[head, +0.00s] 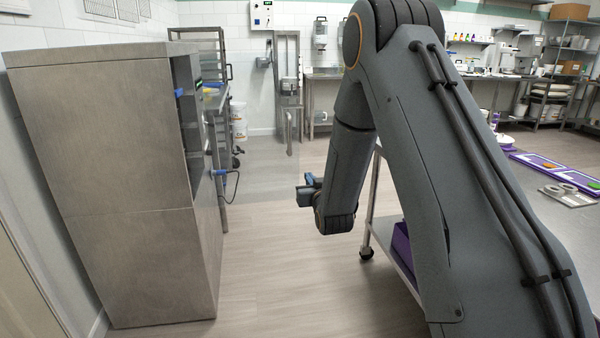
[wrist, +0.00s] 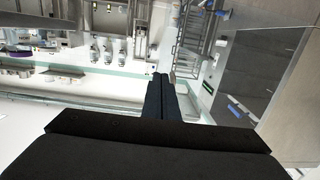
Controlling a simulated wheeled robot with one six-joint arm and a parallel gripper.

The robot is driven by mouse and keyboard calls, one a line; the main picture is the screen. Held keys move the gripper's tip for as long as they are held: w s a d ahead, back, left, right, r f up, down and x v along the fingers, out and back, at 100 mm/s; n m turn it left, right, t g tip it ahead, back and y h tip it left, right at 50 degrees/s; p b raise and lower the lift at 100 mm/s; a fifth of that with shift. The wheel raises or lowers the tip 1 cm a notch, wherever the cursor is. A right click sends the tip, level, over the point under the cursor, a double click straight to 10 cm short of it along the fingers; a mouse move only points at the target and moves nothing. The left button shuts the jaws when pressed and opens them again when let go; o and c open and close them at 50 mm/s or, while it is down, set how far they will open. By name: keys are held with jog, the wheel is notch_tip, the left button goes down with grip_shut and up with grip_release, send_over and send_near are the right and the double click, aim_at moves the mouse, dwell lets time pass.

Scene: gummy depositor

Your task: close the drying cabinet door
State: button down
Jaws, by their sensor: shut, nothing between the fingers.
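The drying cabinet (head: 110,150) is the tall steel box at the left of the head view. Its front faces right, and its dark interior shows in a narrow strip. A faint see-through panel with a vertical bar handle (head: 289,133) stands out to the right of the front; it looks like the glass door, swung open. My gripper (head: 304,190) is low, to the right of the cabinet and apart from it, near the handle in the picture. In the wrist view, my gripper (wrist: 158,78) is shut and empty. A grey tinted panel (wrist: 255,65) lies to its right.
A steel table (head: 382,228) on casters with a purple bin (head: 402,245) below stands right of my gripper, partly hidden by my arm. A wire rack (head: 213,50) stands behind the cabinet. The floor (head: 270,270) between cabinet and table is clear.

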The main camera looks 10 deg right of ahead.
aim_at(298, 158)
jog(key=w, duration=1.4)
jog(key=shift+w+a+t, duration=0.15)
jog(key=shift+w+t, duration=0.25)
